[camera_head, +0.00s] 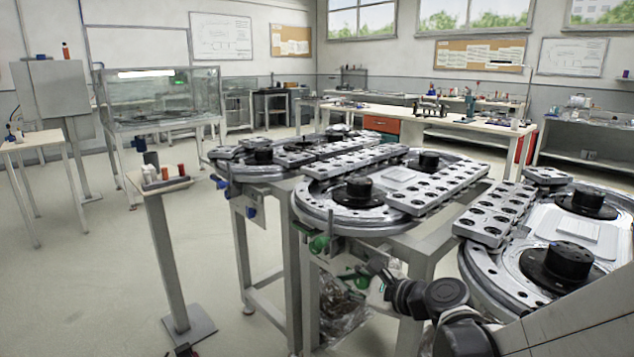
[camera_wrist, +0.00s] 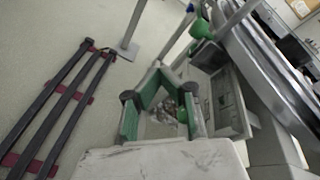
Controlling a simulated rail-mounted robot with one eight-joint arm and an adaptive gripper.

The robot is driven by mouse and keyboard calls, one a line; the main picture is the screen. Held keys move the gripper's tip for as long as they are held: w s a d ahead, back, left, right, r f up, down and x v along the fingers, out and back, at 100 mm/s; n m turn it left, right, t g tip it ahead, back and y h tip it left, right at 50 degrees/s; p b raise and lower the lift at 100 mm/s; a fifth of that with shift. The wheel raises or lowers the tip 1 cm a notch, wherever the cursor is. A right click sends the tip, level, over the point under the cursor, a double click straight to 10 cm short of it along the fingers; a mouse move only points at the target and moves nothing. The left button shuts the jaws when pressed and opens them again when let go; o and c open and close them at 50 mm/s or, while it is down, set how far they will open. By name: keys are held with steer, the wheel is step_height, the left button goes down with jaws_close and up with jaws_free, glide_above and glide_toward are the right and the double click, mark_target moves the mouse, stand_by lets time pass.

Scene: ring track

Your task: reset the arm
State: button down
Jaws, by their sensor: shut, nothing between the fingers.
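My gripper (camera_wrist: 162,78) is in the middle of the wrist view, with green-lined fingers. It is shut, with nothing held between the fingers. It is beside and below the edge of a ring track table (camera_wrist: 262,75). In the head view my arm (camera_head: 440,297) reaches in from the lower right, low in front of the ring track (camera_head: 345,222). The gripper's outline there is hard to separate from the table frame and green parts behind it.
A green knob (camera_head: 319,244) sits under the ring track's edge. A narrow grey stand (camera_head: 165,240) with small bottles is at the left. Dark rails (camera_wrist: 62,105) run along the floor in the wrist view. Open floor (camera_head: 90,290) lies at the left.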

steer(key=s+d+r+n+g+h, duration=0.1)
steer(key=s+d+n+h, duration=0.2)
steer(key=s+d+n, duration=0.35)
steer(key=s+d+n+g+h, duration=0.1)
steer(key=s+d+n+h, duration=0.25)
steer(key=s+n, duration=0.45)
steer(key=s+d+r+n+g+h, duration=0.15)
steer(key=s+d+n+h, duration=0.3)
steer(key=s, duration=0.45)
step_height(320, 180, up, 14)
steer(key=y+p, duration=0.1)
steer(key=p, duration=1.4)
steer(key=shift+a+r, duration=0.2)
steer(key=shift+a, duration=0.15)
steer(key=shift+w, duration=0.1)
